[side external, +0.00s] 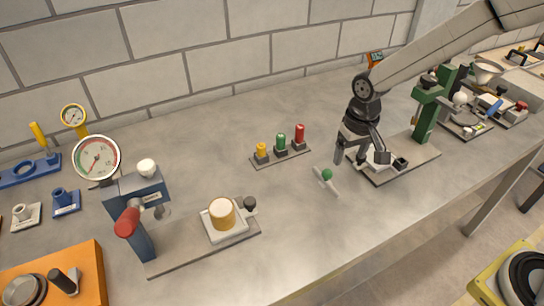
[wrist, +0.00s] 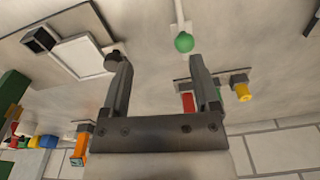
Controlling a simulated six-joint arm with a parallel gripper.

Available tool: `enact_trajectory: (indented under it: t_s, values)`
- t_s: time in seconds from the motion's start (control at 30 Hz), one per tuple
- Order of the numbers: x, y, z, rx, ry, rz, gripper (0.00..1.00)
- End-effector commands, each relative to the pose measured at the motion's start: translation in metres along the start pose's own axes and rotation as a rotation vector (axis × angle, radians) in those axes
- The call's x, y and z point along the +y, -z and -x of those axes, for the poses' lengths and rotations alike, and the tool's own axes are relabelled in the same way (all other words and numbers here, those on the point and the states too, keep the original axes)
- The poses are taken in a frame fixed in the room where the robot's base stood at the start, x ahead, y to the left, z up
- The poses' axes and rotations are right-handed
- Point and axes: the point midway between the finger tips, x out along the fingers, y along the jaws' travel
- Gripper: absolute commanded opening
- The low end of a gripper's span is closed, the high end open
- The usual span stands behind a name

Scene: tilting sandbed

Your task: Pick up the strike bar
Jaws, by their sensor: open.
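What looks like the strike bar (side external: 326,178) is a thin pale bar with a green ball knob, lying on the grey bench left of my gripper in the side view. In the wrist view, its green knob (wrist: 184,42) and part of its pale rod (wrist: 179,12) show near the right fingertip, and the rod runs out of the top edge. My gripper (side external: 360,157) is open and points down, above the bench beside a flat plate. The wrist view shows both fingers (wrist: 155,62) apart, with nothing held between them.
A base plate (side external: 418,165) with a green stand (side external: 428,113) is right of my gripper. Yellow, green and red pegs stand on a strip (side external: 280,154) behind the bar. A blue press (side external: 140,215) with a dial is at left. Bench in front of the bar is clear.

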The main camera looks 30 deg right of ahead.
Motion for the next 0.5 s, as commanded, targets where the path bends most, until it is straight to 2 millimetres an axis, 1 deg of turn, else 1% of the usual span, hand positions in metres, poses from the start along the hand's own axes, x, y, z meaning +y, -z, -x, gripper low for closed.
enact_trajectory:
  t_s: [0.03,0.1,0.2,0.33,0.5]
  values:
    - [-0.009,0.007,-0.005,-0.015,-0.004,-0.005,0.78]
    - [-0.018,0.014,-0.008,-0.029,-0.008,-0.016,0.78]
    - [-0.027,0.021,-0.013,-0.044,-0.013,-0.029,0.78]
    - [-0.034,0.026,-0.015,-0.053,-0.017,-0.037,0.78]
    - [-0.035,0.026,-0.016,-0.056,-0.018,-0.039,0.78]
